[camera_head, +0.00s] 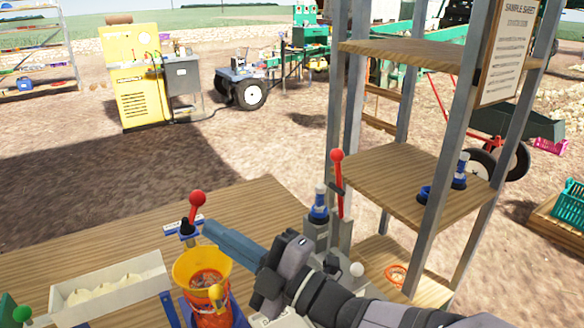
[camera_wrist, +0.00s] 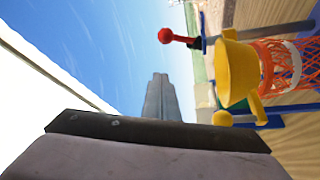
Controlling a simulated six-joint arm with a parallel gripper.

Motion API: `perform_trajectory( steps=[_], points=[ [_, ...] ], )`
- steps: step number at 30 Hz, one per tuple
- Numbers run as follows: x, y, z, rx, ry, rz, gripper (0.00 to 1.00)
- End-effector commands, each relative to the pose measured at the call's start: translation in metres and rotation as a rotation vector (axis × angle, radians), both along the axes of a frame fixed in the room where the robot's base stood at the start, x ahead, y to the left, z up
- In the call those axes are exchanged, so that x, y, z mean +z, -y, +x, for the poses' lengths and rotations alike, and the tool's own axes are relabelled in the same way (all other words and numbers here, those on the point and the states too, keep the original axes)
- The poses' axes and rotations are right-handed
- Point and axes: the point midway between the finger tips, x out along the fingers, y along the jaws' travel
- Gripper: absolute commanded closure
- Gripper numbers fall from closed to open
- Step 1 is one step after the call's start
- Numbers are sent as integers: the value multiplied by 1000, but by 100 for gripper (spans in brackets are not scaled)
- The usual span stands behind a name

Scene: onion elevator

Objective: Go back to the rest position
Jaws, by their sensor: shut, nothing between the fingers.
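My gripper (camera_head: 210,230) reaches in from the lower right in the head view, its long blue-grey fingers pointing left. The fingertips are just above and behind the rim of a yellow funnel (camera_head: 188,262) with orange-red netting. In the wrist view my fingers (camera_wrist: 160,82) lie together against the sky, with nothing between them. The yellow funnel (camera_wrist: 238,75) and its red netting (camera_wrist: 277,62) appear to their right. My arm hides part of the table and the base of the shelf tower.
A wooden shelf tower (camera_head: 400,180) stands right of my arm. Red-knobbed levers stand beside the funnel (camera_head: 197,198) and the tower (camera_head: 337,156). A white box (camera_head: 115,298) with pale round items is at the left. The table (camera_head: 260,195) behind my fingers is bare.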

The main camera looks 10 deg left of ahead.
Motion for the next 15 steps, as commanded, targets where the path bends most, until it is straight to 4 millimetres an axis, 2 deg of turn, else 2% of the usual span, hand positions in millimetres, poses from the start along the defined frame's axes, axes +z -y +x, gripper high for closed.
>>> perform_trajectory(
  steps=[5, 8, 11, 12, 15],
  points=[
    [-2, 21, 34, -125, -91, -42, 100],
    [-9, 50, 68, -268, -207, -82, 100],
    [-23, 94, 103, -449, -367, -118, 100],
    [-31, 116, 115, -527, -442, -129, 100],
    [-54, 171, 132, -715, -637, -143, 100]
  ],
)
